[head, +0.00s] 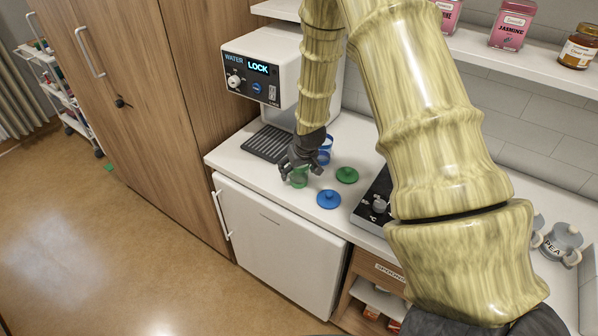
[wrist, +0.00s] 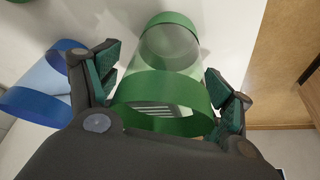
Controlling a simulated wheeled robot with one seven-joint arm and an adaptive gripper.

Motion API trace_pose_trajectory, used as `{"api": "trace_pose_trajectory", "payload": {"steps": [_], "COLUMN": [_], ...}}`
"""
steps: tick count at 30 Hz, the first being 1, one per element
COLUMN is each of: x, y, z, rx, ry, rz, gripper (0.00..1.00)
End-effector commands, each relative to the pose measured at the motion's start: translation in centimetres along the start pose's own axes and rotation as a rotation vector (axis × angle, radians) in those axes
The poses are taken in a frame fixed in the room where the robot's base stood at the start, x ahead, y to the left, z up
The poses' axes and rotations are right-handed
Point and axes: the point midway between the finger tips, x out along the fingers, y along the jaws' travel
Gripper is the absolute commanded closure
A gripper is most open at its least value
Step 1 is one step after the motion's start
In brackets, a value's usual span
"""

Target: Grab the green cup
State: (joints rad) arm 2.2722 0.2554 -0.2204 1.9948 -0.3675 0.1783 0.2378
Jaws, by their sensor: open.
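The green cup (head: 299,180) stands near the front edge of the white counter, partly hidden by my gripper (head: 296,168) in the head view. In the wrist view the cup (wrist: 165,90) is see-through with a green rim and a green base. It lies between the two spread fingers of my gripper, one on each side. The fingers are open, and gaps seem to show between the pads and the cup wall. I cannot tell whether either finger touches it.
A blue cup (head: 325,156) is close beside my gripper; it also shows at the left of the wrist view (wrist: 42,90). A green lid (head: 347,175) and a blue lid (head: 328,199) lie to the right on the counter. A water dispenser (head: 265,72) stands behind.

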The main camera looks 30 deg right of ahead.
Motion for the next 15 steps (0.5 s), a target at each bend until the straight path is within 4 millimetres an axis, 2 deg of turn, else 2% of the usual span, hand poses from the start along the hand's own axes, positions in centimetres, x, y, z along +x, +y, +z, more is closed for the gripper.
{"api": "trace_pose_trajectory", "payload": {"steps": [7, 13, 15], "x": [0.06, 0.06, 0.06], "y": [0.0, 0.01, 0.0], "z": [-0.01, 0.0, 0.0], "rx": [0.0, 0.0, 0.0], "ry": [0.001, 0.0, 0.0], "rz": [0.0, 0.0, 0.0], "gripper": [0.2, 0.56, 0.62]}}
